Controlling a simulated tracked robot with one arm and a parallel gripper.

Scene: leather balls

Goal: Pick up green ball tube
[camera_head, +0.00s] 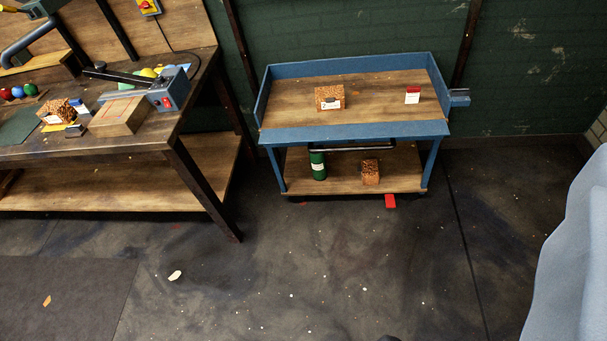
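The green tube (318,165) stands upright on the lower shelf of a blue cart, toward the left side. It has a pale label around its middle, and its top is close under the cart's upper deck. The blue cart (355,132) stands against the green wall, with a wooden upper deck and a wooden lower shelf. My gripper does not show in this view. A small dark shape at the bottom edge is too cut off to tell.
A patterned box (370,171) sits right of the tube on the same shelf. Another patterned box (330,98) and a small red-and-white box (412,95) are on the upper deck. A workbench (150,150) stands left. Light blue fabric (575,270) is at right. The floor before the cart is mostly clear.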

